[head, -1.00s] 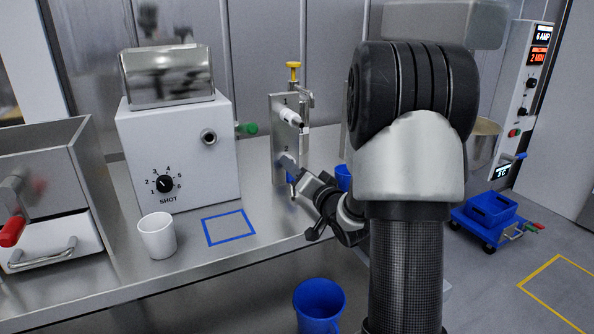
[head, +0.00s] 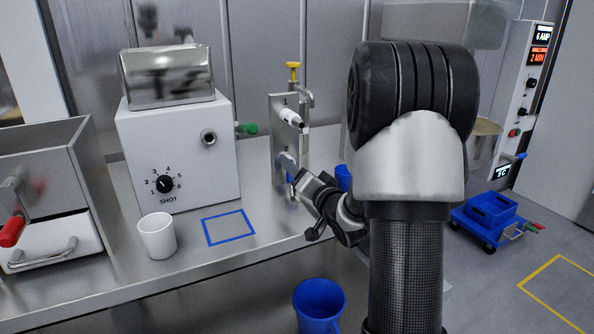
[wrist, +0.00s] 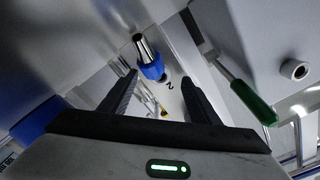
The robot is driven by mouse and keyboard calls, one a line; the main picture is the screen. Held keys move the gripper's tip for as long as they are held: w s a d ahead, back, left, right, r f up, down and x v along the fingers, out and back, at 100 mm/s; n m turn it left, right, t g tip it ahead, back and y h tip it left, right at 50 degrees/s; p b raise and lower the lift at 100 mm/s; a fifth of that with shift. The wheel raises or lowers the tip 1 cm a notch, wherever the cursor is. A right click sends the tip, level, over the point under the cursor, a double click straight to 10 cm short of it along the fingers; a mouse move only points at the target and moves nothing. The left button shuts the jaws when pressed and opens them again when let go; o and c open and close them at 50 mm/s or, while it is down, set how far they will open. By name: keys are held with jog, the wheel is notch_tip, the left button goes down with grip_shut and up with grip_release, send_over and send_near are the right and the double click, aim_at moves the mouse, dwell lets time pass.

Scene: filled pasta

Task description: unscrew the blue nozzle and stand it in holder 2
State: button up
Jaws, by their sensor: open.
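The blue nozzle (wrist: 152,67), a blue collar with a shiny metal tip, shows in the wrist view at the plate beside the mark 2 of holder 2 (wrist: 170,85). It lies between and just beyond the fingertips of my gripper (wrist: 160,80). The fingers are open, with visible gaps on both sides of the nozzle. How its base meets the holder is partly unclear. In the head view my gripper (head: 299,176) is close to the lower part of the upright holder plate (head: 279,130), and it partly hides that spot.
A white nozzle (head: 290,117) sits at mark 1, above. The white shot machine (head: 180,150), with its port (head: 208,137) and green handle (head: 247,129), stands left of the plate. A white cup (head: 157,238) and a blue-outlined square (head: 228,227) are on the bench.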

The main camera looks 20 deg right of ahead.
jog(key=shift+w+a+r, duration=0.1)
jog(key=shift+r, duration=0.2)
jog(key=shift+s+f, duration=0.15)
jog(key=shift+s, duration=0.75)
jog(key=shift+s+f, duration=0.1)
jog(key=shift+s, duration=0.8)
jog(key=shift+s+d+b, duration=0.2)
jog(key=shift+s+b, duration=0.1)
jog(key=shift+s, duration=1.4)
